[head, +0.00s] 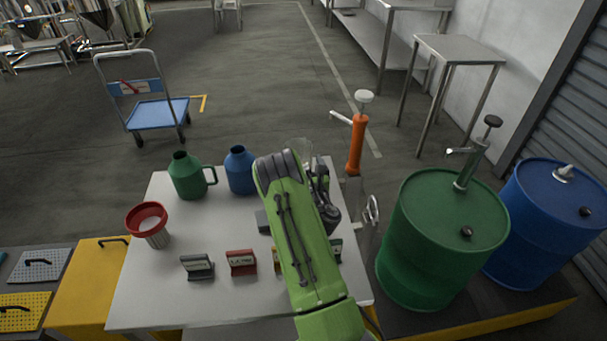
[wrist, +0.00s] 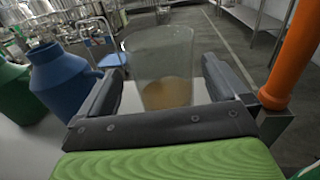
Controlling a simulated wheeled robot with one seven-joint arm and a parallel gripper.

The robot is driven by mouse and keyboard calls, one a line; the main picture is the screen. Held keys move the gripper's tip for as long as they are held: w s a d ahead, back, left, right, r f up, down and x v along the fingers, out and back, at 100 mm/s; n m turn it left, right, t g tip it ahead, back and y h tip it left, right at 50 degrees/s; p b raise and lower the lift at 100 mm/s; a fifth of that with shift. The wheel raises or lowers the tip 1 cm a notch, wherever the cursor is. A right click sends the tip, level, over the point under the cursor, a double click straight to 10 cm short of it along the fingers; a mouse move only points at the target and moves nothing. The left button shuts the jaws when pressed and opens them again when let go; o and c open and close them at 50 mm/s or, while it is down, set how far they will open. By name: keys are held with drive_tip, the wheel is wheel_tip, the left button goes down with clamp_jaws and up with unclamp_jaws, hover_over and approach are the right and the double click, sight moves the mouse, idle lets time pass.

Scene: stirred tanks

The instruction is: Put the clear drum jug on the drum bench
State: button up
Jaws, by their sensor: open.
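The clear drum jug (wrist: 163,55) is a see-through vessel with some amber content low in it. In the wrist view it stands between the two dark fingers of my gripper (wrist: 163,88), which are open on either side of it. In the head view only a pale part of the clear jug (head: 301,147) shows behind my green arm, and my gripper (head: 324,190) is partly hidden. A pale bench (head: 150,275) lies under the arm, beside the drums; no label shows whether it is the drum bench. The jug's base is hidden.
A green jug (head: 188,176) and a blue jug (head: 240,170) stand left of my arm. A red-rimmed cup (head: 148,224) and small label blocks are nearer. An orange pump (head: 356,143) rises close right. Green (head: 440,240) and blue drums (head: 550,225) stand farther right.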

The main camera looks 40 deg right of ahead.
drive_tip(key=s+a+r+m+g+h, duration=0.1)
drive_tip(key=s+a+r+m+g, duration=0.2)
drive_tip(key=r+m, duration=0.65)
drive_tip(key=s+a+r+m+g+h, duration=0.2)
drive_tip(key=s+a+r+m+g, duration=0.15)
drive_tip(key=r+m, duration=0.6)
drive_tip(key=s+a+f+m+g+y, duration=0.1)
drive_tip(key=s+a+m+y, duration=0.4)
drive_tip(key=s+a, duration=0.6)
drive_tip(key=s+a+f+m+g+y, duration=0.1)
drive_tip(key=s+a+m+g+y, duration=0.2)
drive_tip(key=s+a, duration=0.8)
drive_tip(key=a+m+y, duration=0.2)
drive_tip(key=a+m, duration=0.2)
drive_tip(key=shift+y, duration=0.4)
wheel_tip(320, 180, up, 7)
drive_tip(key=p, duration=0.6)
drive_tip(key=shift+s, duration=0.1)
